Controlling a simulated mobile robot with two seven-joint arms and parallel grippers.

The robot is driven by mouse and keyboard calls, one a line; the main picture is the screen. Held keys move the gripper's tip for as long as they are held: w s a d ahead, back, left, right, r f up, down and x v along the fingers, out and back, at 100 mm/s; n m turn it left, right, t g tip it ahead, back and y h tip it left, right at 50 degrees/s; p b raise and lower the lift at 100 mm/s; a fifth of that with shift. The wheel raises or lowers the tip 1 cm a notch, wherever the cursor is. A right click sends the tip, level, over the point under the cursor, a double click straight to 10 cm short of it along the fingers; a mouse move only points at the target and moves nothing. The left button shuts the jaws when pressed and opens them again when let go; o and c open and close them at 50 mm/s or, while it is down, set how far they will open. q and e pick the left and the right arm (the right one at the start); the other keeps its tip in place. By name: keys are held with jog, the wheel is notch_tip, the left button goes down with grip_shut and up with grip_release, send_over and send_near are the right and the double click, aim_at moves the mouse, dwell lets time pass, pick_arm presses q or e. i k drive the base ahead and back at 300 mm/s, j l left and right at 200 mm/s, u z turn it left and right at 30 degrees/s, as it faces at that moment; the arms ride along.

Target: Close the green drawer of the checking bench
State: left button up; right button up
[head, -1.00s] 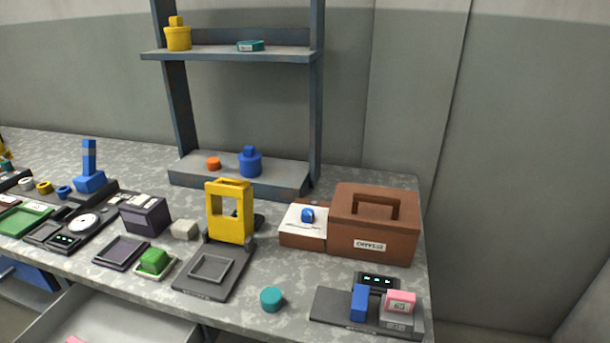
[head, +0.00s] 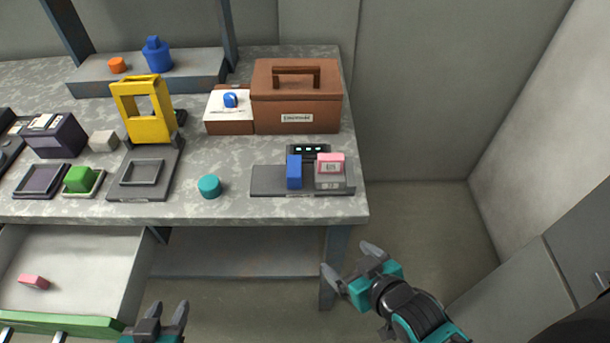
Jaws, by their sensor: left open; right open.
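The green drawer (head: 80,324) of the checking bench (head: 262,208) is pulled out at the lower left. Its green front edge faces me, and its pale inside holds a pink block (head: 33,282). My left gripper (head: 163,318) is open and empty at the bottom of the head view, near the right end of the drawer front; I cannot tell if it touches. My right gripper (head: 350,269) is open and empty, in front of the bench's right leg and away from the drawer.
The bench top carries a yellow frame (head: 143,112), a teal cylinder (head: 209,187), a brown box (head: 297,97) and a dark plate with blue and pink blocks. A lower shelf (head: 225,252) lies right of the drawer. Floor (head: 420,215) is clear right of the bench.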

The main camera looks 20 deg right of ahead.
aim_at(97, 276)
jog(key=u, duration=1.65)
jog(key=z, duration=0.3)
